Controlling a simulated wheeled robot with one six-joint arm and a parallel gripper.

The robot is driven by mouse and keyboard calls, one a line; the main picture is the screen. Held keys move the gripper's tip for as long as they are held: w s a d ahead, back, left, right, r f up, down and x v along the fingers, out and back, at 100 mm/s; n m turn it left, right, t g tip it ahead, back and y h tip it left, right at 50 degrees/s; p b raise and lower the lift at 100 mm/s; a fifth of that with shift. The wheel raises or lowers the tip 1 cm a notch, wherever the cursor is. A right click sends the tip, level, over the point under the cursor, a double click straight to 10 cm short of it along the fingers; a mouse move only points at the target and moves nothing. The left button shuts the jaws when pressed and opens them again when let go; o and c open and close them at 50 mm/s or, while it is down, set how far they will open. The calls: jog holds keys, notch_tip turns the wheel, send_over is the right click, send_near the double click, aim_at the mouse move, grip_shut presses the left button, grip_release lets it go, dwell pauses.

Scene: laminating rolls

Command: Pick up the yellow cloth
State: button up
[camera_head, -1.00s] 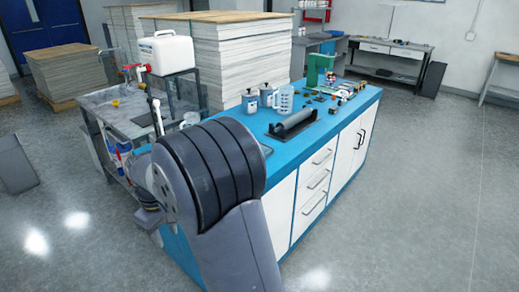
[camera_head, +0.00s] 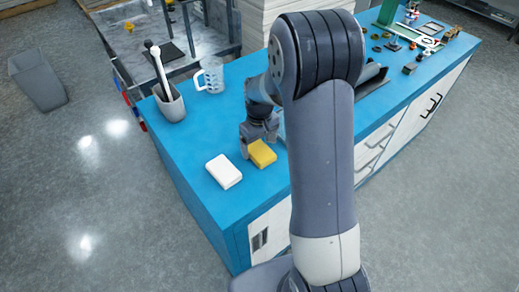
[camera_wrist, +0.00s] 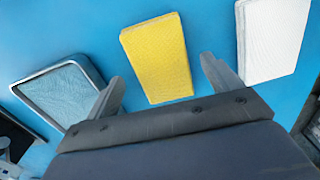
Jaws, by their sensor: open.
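The yellow cloth (camera_head: 262,153) is a small flat rectangular block lying on the blue bench top near its front left end. It also shows in the wrist view (camera_wrist: 157,57), ahead of my fingers and between their lines. My gripper (camera_head: 246,146) is low over the bench, right at the cloth's far side in the head view. In the wrist view its two fingers (camera_wrist: 162,82) are spread with nothing between them, and the cloth's near edge lies close to the gap. I cannot tell how high the fingertips are above the bench.
A white block (camera_head: 224,171) lies just left of the cloth. A grey-blue tray (camera_wrist: 60,92) lies on the other side in the wrist view. A holder (camera_head: 170,104) with upright tools and a clear jug (camera_head: 210,78) stand farther back. The bench (camera_head: 200,203) is bare toward its left corner.

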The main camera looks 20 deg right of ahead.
aim_at(259, 150)
jog(key=shift+a+f, duration=0.1)
jog(key=shift+f, duration=0.75)
jog(key=shift+s, duration=0.1)
jog(key=shift+c, duration=0.2)
jog(key=c, duration=1)
jog(key=shift+r, duration=0.15)
notch_tip(259, 150, up, 10)
jog(key=shift+f+b, duration=0.1)
jog(key=shift+b, duration=0.3)
